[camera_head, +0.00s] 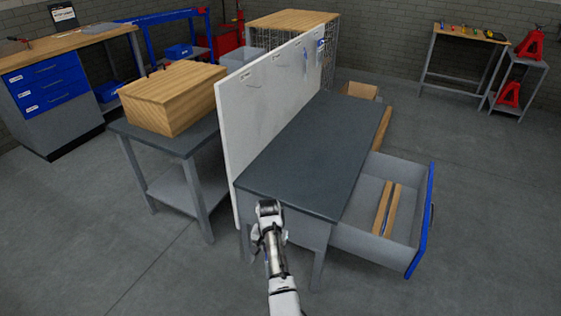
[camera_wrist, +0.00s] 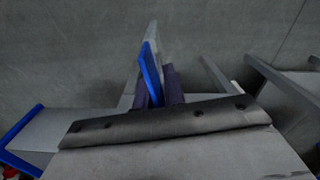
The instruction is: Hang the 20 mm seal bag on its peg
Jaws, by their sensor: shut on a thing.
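In the wrist view my gripper (camera_wrist: 155,84) is shut on a thin, flat blue thing (camera_wrist: 151,70), seen nearly edge-on between the dark fingers. It may be the seal bag; I cannot read a size on it. In the head view my arm's end (camera_head: 268,212) is by the near end of the dark-topped bench, and the fingers and bag cannot be made out there. The white peg board (camera_head: 250,115) stands along the bench's left side. It has small pegs and labels along its top, too small to read. Blue-and-white bags (camera_head: 320,47) hang near its far end.
The bench top (camera_head: 300,150) is clear. An open grey drawer with a blue front (camera_head: 422,225) juts out to the right and holds wooden strips (camera_head: 386,208). A wooden box (camera_head: 172,95) on a side table stands left of the board. Open floor lies in front.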

